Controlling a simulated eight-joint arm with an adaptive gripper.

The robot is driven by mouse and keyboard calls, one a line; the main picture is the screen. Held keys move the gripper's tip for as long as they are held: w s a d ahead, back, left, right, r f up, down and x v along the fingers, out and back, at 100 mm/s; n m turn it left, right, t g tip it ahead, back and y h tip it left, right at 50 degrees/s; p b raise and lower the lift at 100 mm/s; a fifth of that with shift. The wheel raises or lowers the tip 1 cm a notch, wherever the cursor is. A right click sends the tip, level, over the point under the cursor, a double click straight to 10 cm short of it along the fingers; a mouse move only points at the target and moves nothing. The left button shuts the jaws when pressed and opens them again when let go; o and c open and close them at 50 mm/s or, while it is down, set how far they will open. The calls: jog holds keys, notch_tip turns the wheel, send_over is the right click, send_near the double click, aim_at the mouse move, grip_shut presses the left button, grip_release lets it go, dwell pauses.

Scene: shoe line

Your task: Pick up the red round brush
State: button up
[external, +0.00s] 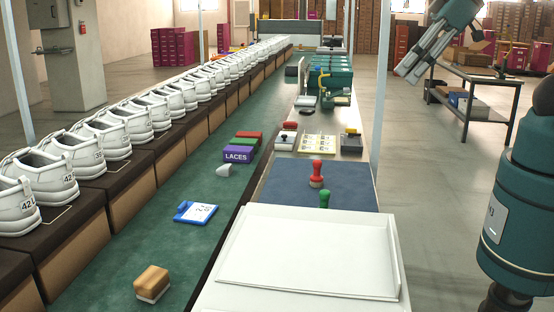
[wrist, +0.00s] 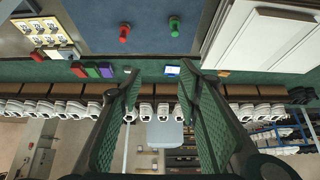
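The red round brush (external: 317,174) stands upright on the blue mat (external: 285,192), with a red knobbed handle above a pale round base. In the wrist view the red brush (wrist: 124,33) is near the top, left of centre, beyond the fingertips. A similar green-handled brush (external: 325,200) stands close by, partly hidden by the white tray's edge; it also shows in the wrist view (wrist: 174,27). My gripper (external: 408,72) is high at the upper right, well away from the brush. In the wrist view its two green fingers (wrist: 160,74) are spread apart with nothing between them.
A white tray (external: 305,290) fills the bench's near end. Beyond the mat are yellow cards (external: 318,143), stamp-like items and green bins (external: 330,75). Left, a green surface holds a tan block (external: 152,283), a blue clipboard (external: 196,213) and lace boxes (external: 240,147), beside white shoes (external: 110,138).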

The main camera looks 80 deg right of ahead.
jog(key=shift+w+m, duration=0.6)
jog(key=shift+w, duration=0.5)
jog(key=m+g+h+b, duration=0.15)
jog(key=m+g, duration=0.55)
jog(key=m, duration=0.7)
send_over(317, 174)
jog(key=shift+f+b, duration=0.45)
jog(key=shift+f, duration=12.75)
jog(key=shift+d+f, duration=0.15)
jog(key=shift+f, duration=1.15)
jog(key=shift+d+f+b, duration=0.25)
jog(key=shift+f+b, duration=0.15)
jog(key=shift+f, duration=0.9)
jog(key=shift+d+f+b, duration=0.2)
jog(key=shift+f+b, duration=0.15)
jog(key=shift+f, duration=0.9)
